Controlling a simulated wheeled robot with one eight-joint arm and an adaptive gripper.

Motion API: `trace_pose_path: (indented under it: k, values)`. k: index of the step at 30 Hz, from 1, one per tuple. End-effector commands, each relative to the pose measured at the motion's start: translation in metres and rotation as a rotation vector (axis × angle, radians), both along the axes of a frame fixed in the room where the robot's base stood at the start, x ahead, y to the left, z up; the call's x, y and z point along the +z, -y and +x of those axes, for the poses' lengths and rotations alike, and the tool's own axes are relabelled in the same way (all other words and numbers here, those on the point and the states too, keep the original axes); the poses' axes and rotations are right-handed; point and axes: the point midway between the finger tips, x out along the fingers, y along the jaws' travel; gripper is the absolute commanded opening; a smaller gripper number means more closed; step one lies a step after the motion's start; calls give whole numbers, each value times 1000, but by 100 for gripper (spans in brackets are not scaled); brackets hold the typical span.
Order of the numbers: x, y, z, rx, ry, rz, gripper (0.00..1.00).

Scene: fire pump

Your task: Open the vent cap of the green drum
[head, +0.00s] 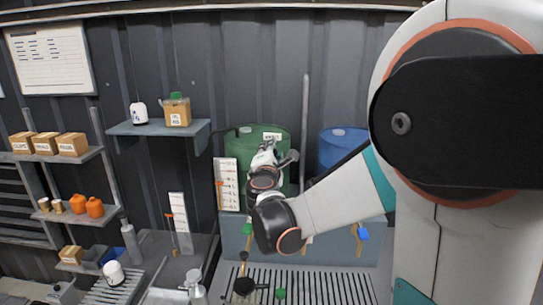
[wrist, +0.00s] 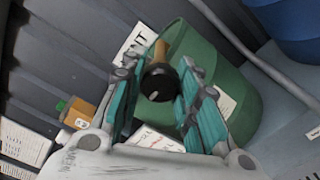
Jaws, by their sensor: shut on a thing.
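The green drum (head: 235,146) stands at the back centre in the head view, with a white label on top partly reading VENT. It fills the middle right of the wrist view (wrist: 237,90). My gripper (head: 274,150) is over the drum's top. In the wrist view, the teal fingers of my gripper (wrist: 160,88) are on either side of the vent cap (wrist: 158,84), a dark round knob with a brass-coloured part behind it. The gripper is shut on it. In the head view, my gripper and arm hide the cap.
A blue drum (head: 334,150) stands right of the green one, partly behind my arm. A grey pipe (head: 305,100) rises between them. A shelf (head: 150,129) with a bottle and a tan container is on the wall at left. A slatted grating (head: 320,287) lies in front.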

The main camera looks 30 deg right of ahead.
Motion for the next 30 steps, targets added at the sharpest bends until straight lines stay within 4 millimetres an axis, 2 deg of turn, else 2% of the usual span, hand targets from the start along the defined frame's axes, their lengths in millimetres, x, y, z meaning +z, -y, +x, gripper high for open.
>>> trace_pose_path:
  k: [15,30]
  values:
    - [-2,0,-1,1,-237,-350,6]
    - [-1,0,-1,1,-323,-477,6]
